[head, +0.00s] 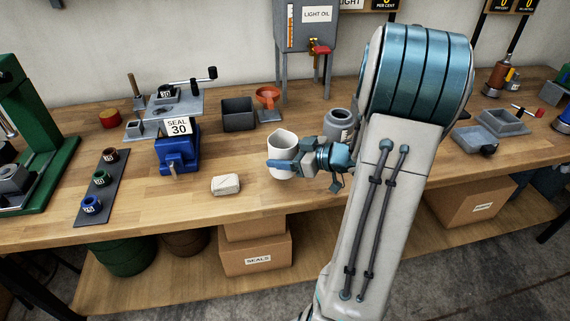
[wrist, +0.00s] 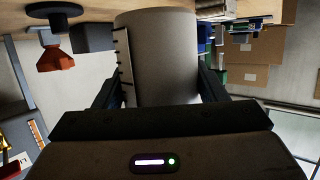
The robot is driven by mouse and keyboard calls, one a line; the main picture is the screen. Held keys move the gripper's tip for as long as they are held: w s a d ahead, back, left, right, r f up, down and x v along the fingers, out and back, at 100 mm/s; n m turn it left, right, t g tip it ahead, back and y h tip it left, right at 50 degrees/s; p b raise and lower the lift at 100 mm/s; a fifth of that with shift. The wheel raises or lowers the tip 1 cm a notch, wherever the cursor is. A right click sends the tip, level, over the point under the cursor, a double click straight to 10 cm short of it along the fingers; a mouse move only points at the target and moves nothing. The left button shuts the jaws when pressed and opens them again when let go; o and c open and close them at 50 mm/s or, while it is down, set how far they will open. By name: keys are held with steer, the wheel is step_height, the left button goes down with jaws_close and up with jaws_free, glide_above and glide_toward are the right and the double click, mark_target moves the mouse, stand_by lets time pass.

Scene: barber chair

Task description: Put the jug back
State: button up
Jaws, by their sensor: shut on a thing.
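The white jug (head: 284,138) stands upright near the middle of the workbench in the head view. My gripper (head: 283,165) reaches it from the right, with a blue finger across its near side. The jug fills the space between the two fingers in the wrist view (wrist: 165,60), so my gripper is shut on it. Whether the jug's base touches the bench top cannot be told. My gripper covers part of its lower side.
A light oil tank (head: 306,40) stands behind. Bare bench lies in front.

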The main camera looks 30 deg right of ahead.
steer(key=shift+f, duration=1.65)
steer(key=shift+f, duration=0.1)
steer(key=shift+f, duration=0.15)
steer(key=o, duration=1.4)
steer(key=shift+r, duration=0.2)
steer(key=shift+s+d+r, duration=0.15)
steer(key=shift+d, duration=0.1)
steer(key=v, duration=1.1)
steer(key=shift+s, duration=0.25)
